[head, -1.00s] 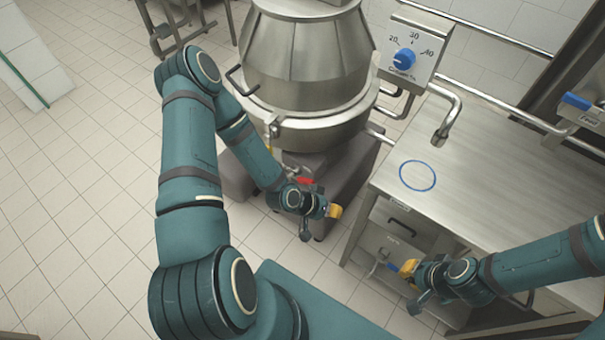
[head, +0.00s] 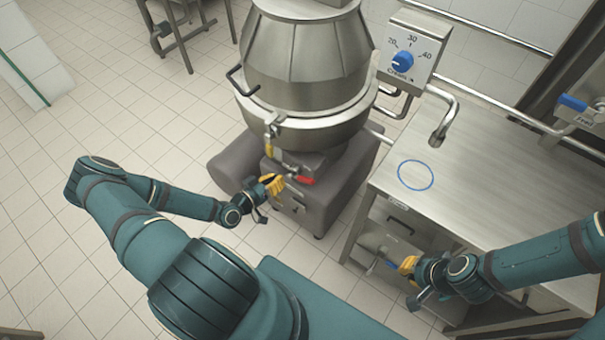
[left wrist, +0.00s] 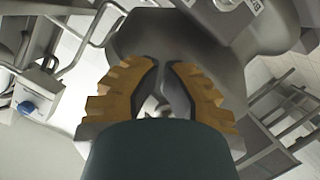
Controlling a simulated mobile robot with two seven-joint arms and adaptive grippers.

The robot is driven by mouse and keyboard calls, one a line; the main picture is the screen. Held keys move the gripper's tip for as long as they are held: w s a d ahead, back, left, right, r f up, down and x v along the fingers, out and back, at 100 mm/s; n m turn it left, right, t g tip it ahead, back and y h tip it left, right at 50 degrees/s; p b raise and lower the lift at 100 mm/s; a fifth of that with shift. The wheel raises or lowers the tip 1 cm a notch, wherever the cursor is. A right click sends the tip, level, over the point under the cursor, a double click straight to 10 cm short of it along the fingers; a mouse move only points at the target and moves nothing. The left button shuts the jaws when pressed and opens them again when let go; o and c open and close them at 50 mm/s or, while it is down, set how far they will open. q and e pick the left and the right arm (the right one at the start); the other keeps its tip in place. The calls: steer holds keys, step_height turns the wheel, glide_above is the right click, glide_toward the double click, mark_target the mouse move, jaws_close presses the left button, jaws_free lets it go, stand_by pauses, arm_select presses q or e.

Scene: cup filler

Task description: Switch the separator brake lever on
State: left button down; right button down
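The separator (head: 310,60) is a large steel drum on a grey base at the top middle of the head view. A lever with a red grip (head: 302,180) sticks out low on its front; I cannot read which lever it is. A small yellow part (head: 273,150) shows above it. My left gripper (head: 270,186), with yellow fingers, is just left of the red grip, apparently apart from it. In the left wrist view its fingertips (left wrist: 162,66) are close together with a narrow gap. My right gripper (head: 407,266) is by the bench's front, its fingers too small to judge.
A steel bench (head: 470,210) with a blue ring mark (head: 415,175) stands at the right. A dial box with a blue knob (head: 403,58) and a bent spout (head: 443,125) are behind it. Tiled floor (head: 130,110) is free at the left.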

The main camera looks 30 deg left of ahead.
arm_select(q)
steer(key=shift+w, duration=0.1)
glide_above(303, 179)
steer(key=a, duration=0.2)
step_height(303, 179, down, 2)
steer(key=shift+f+b, duration=0.1)
steer(key=shift+b, duration=0.25)
steer(key=f, duration=0.1)
steer(key=d+f, duration=0.1)
steer(key=shift+d+f, duration=0.2)
steer(key=shift+f, duration=0.2)
steer(key=shift+d+f, duration=0.2)
steer(key=shift+f, duration=0.1)
arm_select(e)
steer(key=shift+f, duration=0.6)
steer(key=shift+s, duration=0.1)
